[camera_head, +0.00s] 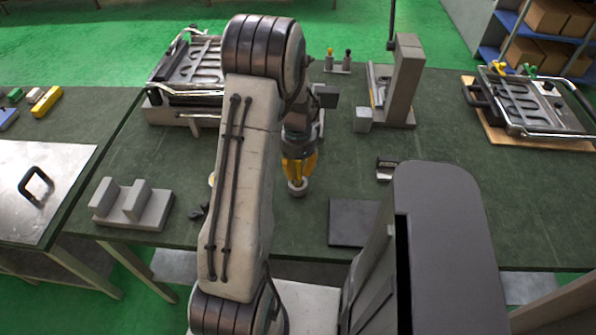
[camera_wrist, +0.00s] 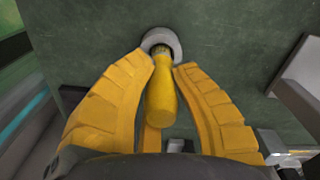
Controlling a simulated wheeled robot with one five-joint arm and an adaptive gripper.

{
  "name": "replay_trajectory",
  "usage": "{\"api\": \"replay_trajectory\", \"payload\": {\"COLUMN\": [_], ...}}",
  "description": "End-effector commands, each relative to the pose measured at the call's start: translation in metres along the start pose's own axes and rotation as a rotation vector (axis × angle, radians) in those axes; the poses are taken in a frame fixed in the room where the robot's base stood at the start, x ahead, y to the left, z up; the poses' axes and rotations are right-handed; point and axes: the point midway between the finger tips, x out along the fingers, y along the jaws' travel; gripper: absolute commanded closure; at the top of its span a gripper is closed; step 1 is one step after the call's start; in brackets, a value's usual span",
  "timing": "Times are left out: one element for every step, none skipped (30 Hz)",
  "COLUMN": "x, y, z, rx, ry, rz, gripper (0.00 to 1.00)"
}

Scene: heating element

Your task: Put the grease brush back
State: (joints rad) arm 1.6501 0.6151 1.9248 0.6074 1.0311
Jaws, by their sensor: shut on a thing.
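The grease brush shows in the wrist view as a yellow handle (camera_wrist: 161,98) between my fingers. My gripper (camera_wrist: 163,75) is shut on it, with a yellow finger on each side. The handle's far end meets a small round pale grey cup (camera_wrist: 160,41) over the green tabletop. The bristles are hidden; I cannot tell how deep the brush sits in the cup. In the head view my gripper (camera_head: 298,170) points down over the table, with the pale cup (camera_head: 298,188) right below its fingertips. The handle is mostly hidden there by the fingers.
A stepped grey block (camera_head: 133,204) stands to the left and a dark flat plate (camera_head: 352,222) to the right. A tall grey block fixture (camera_head: 405,80) and a small tool stand (camera_head: 338,66) are behind. A metal frame (camera_head: 535,105) lies on a board at far right.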

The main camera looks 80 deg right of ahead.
Motion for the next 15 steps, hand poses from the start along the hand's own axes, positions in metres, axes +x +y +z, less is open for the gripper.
{"api": "replay_trajectory", "payload": {"x": [0.005,0.0075,0.0101,0.0115,0.0126,0.0136,0.0139,0.0141,0.014,0.014,0.014,0.0139,0.0139,0.0141,0.0148], "y": [0.0006,0.0005,0.0006,0.0006,0.0004,0.0003,0.0002,0.0002,0.0002,0.0002,0.0002,0.0002,0.0002,0.0002,0.0002], "z": [0.0002,0.0001,0.0002,0.0001,0.0,-0.0001,-0.0002,-0.0002,-0.0002,-0.0002,-0.0002,-0.0002,-0.0002,-0.0002,-0.0002], "rx": [0.0,0.0,0.0,0.0,0.0,0.0,0.0,0.0,0.0,0.0,0.0,0.0,0.0,0.0,0.0], "ry": [-0.002,-0.001,-0.001,-0.001,0.0,0.0,0.0,0.0,0.0,0.0,0.0,0.0,0.0,0.0,0.0], "rz": [0.003,0.002,0.002,0.001,0.001,0.0,0.0,-0.001,-0.001,-0.001,-0.001,-0.001,-0.001,0.0,0.0], "gripper": [1.0,1.0,1.0,1.0,1.0,1.0,1.0,1.0,1.0,1.0,1.0,1.0,1.0,1.0,1.0]}}
